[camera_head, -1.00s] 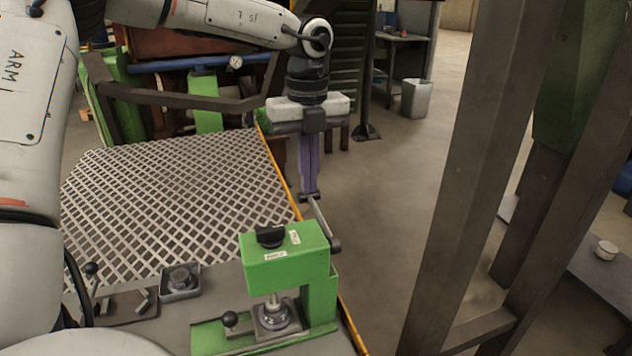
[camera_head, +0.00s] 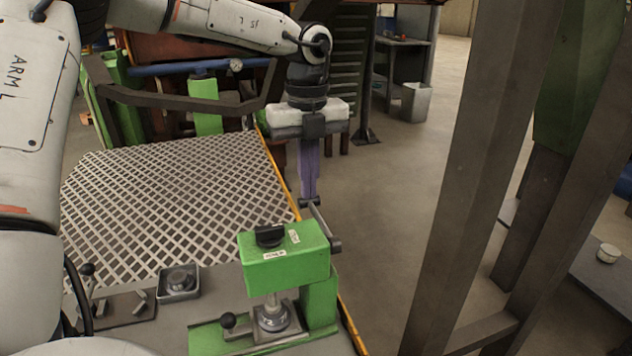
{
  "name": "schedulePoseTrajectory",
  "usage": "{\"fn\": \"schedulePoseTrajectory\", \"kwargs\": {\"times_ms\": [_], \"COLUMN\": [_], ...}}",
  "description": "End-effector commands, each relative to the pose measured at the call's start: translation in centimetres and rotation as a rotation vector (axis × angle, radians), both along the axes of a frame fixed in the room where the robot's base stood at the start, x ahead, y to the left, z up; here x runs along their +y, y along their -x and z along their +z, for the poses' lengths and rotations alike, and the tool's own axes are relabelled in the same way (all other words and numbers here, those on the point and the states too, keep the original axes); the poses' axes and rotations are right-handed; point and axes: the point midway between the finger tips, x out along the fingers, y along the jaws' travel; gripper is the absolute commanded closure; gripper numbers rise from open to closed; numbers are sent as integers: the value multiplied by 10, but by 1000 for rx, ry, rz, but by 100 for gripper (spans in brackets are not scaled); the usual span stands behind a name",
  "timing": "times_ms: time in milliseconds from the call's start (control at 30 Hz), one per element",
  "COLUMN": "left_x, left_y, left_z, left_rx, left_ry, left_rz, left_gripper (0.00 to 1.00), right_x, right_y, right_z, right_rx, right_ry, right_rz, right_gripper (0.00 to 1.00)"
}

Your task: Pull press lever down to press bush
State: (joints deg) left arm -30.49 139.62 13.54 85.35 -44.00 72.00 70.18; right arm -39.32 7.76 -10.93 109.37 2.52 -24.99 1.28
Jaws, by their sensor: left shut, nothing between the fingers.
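The green press (camera_head: 283,262) stands on the near right part of the bench. Its grey lever (camera_head: 323,226) comes out of the press's right side at a round hub and slants up and away to the left. My left gripper (camera_head: 310,202) points down with its purple fingers shut and nothing between them. Its fingertips are at the lever's upper end; whether they touch it I cannot tell. Under the press head a ram stands over a round metal piece (camera_head: 272,317) in a square holder; the bush itself is hard to make out. My right gripper is out of view.
A metal grid (camera_head: 180,205) covers the bench behind the press. A small square tray with a round part (camera_head: 178,283) sits left of the press. Tall grey steel posts (camera_head: 480,180) stand to the right. Clear floor lies between bench and posts.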

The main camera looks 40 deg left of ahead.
Motion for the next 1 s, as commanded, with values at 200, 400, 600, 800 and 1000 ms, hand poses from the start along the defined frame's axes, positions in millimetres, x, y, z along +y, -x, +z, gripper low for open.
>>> {"fn": "schedulePoseTrajectory", "kwargs": {"times_ms": [200, 400, 600, 800, 1000], "left_x": [0, 0, 0, 1, 1], "left_y": [1, 1, 1, 1, 1], "left_z": [-3, -9, -9, -10, -12], "left_rx": [5, 5, 5, 5, 6], "left_ry": [1, -1, -1, -1, -1], "left_rz": [0, 0, -1, 0, 0], "left_gripper": [100, 100, 100, 100, 100], "right_x": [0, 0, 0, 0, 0], "right_y": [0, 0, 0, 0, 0], "right_z": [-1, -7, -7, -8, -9], "right_rx": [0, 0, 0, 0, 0], "right_ry": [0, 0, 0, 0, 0], "right_rz": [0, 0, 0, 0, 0], "right_gripper": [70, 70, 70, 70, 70]}}
